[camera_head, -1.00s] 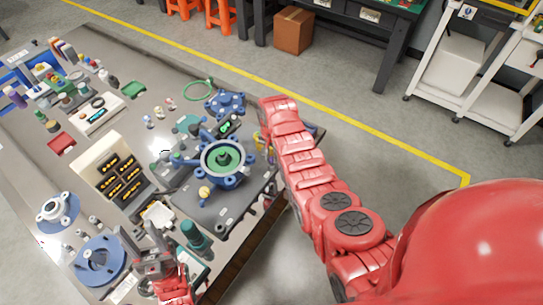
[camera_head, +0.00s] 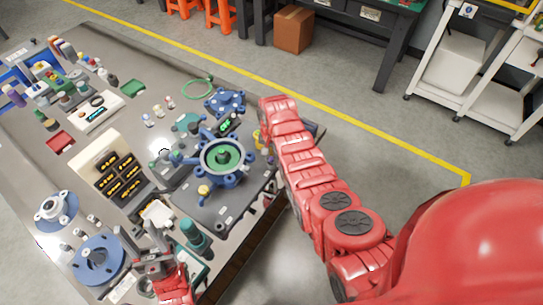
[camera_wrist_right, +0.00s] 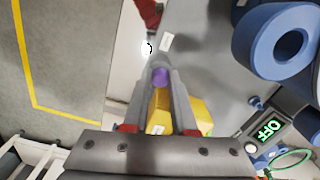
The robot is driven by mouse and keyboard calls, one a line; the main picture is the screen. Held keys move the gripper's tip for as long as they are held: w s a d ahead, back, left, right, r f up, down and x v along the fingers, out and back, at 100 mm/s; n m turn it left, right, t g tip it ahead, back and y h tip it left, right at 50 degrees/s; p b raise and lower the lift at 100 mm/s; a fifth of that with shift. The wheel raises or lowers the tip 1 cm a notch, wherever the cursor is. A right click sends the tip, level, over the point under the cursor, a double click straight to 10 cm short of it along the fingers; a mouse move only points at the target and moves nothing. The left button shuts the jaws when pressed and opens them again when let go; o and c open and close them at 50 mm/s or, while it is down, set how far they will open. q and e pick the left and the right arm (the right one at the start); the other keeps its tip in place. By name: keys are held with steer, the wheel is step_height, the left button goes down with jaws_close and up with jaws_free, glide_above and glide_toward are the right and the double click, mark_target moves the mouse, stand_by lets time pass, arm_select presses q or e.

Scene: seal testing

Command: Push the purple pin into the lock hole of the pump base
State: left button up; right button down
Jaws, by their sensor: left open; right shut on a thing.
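The blue pump base (camera_head: 236,178) with a green centre stands on a dark plate at the table's right side. A blue ring-shaped lug (camera_wrist_right: 259,42) shows at the upper right of the right wrist view. My right gripper (camera_wrist_right: 160,72) is shut on the purple pin (camera_wrist_right: 161,78), whose purple part shows between the fingertips. In the head view my right arm hides most of that gripper, beside the pump base. I cannot make out the lock hole or whether the pin touches it. My left gripper (camera_head: 148,254) is open at the table's near edge, away from the pump base.
A yellow part (camera_wrist_right: 190,113) lies below the right fingers in the wrist view. A black-slotted rack (camera_head: 103,160), a blue round flange (camera_head: 98,262) and a green cylinder (camera_head: 195,236) stand near the left gripper.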

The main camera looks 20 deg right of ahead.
steer(key=shift+f, duration=0.2)
steer(key=c, duration=0.6)
jaws_free()
steer(key=shift+c, duration=0.2)
steer(key=shift+r, duration=0.1)
step_height(320, 180, up, 9)
steer(key=p, duration=0.4)
